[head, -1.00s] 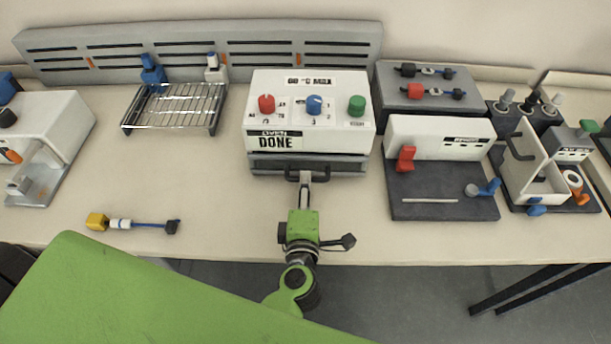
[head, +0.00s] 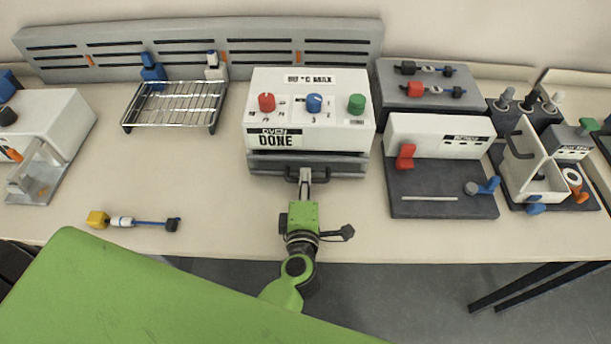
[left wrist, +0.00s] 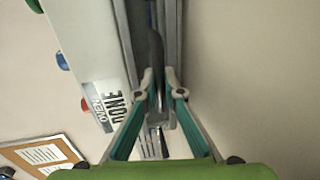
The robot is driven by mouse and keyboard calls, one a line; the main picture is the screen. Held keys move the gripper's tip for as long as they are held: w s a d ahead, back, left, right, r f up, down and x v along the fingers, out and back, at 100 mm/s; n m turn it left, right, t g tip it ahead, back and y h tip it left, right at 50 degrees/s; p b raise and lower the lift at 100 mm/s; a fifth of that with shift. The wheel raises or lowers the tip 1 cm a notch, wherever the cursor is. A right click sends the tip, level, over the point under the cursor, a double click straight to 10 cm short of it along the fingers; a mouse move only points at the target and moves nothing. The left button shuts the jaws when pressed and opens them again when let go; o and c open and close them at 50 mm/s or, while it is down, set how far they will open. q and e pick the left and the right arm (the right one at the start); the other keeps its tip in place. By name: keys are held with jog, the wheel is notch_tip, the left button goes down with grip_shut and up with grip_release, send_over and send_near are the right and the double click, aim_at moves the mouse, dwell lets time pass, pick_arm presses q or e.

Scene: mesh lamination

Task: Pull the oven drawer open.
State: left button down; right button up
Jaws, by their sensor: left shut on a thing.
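The oven (head: 310,110) is a white box with red, blue and green knobs and a label reading "DONE". Its grey drawer (head: 265,166) sits low at the front, close against the body; I cannot tell whether a small gap is there. A dark bar handle (head: 291,174) sticks out from the drawer's middle. My left gripper (head: 305,178) reaches the handle from the front and is shut on it. In the left wrist view the two fingers (left wrist: 165,93) sit on either side of the dark handle (left wrist: 156,62). My right gripper is in neither view.
The bench in front of the oven is clear around my arm. A wire rack (head: 175,105) stands to the left. A dark-based press station (head: 440,200) stands close to the right. A yellow-ended tool (head: 122,221) lies at the front left.

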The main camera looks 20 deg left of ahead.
pick_arm(q)
jog(key=f+v, duration=0.1)
jog(key=v, duration=0.3)
jog(key=f+v, duration=0.1)
jog(key=v, duration=0.3)
jog(key=f+v, duration=0.1)
jog(key=v, duration=0.3)
jog(key=shift+s+d+r, duration=0.1)
jog(key=shift+s, duration=0.3)
jog(key=shift+s+d+r, duration=0.1)
jog(key=shift+s, duration=0.25)
jog(key=c, duration=2.2)
grip_release()
jog(key=shift+o, duration=0.2)
jog(key=shift+w, duration=0.1)
jog(key=v, duration=0.7)
jog(key=shift+s, duration=0.25)
